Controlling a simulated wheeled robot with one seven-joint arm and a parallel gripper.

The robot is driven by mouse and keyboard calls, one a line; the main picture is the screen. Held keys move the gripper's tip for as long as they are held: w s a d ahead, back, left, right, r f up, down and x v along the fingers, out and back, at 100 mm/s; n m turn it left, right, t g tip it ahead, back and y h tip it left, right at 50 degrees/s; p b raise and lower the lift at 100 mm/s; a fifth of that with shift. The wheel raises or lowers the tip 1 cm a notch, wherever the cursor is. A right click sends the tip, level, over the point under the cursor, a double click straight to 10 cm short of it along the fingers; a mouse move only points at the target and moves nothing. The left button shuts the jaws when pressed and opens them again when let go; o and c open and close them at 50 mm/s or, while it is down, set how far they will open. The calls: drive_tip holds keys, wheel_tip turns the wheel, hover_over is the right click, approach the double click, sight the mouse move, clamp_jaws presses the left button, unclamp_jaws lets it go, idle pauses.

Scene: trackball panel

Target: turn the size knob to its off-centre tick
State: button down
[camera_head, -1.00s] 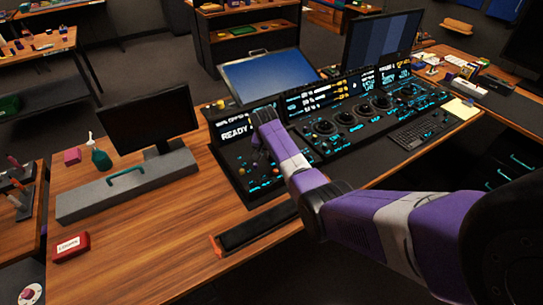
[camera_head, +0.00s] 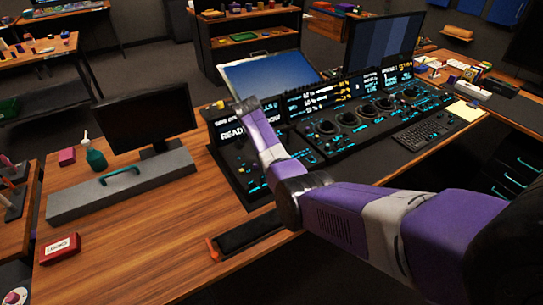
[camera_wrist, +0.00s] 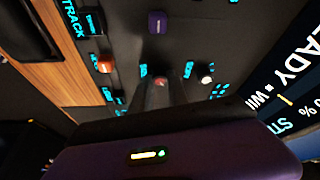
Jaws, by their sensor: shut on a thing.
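The control panel (camera_head: 330,140) is a dark console with several knobs, cyan labels and lit screens. In the wrist view my gripper (camera_wrist: 160,84) reaches onto the panel with its two dark fingers close together. It is shut on a small knob (camera_wrist: 160,80) with a reddish top, mostly hidden between the fingers. The label beside it is too small to read, so I cannot tell its name or its tick. In the head view my arm covers the left part of the panel and the fingers are hidden.
Near the held knob are a purple knob (camera_wrist: 157,22), an orange knob (camera_wrist: 105,66) and a white-tipped knob (camera_wrist: 207,80). A status screen (camera_wrist: 290,85) rises at the right. A monitor (camera_head: 147,115) and a grey box (camera_head: 122,185) stand left of the panel.

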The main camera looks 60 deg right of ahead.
idle(0.3)
drive_tip(key=c, duration=1.3)
unclamp_jaws()
drive_tip(key=shift+r, duration=0.15)
drive_tip(key=v, duration=0.7)
drive_tip(key=shift+a+r, duration=0.15)
drive_tip(key=shift+r, duration=0.1)
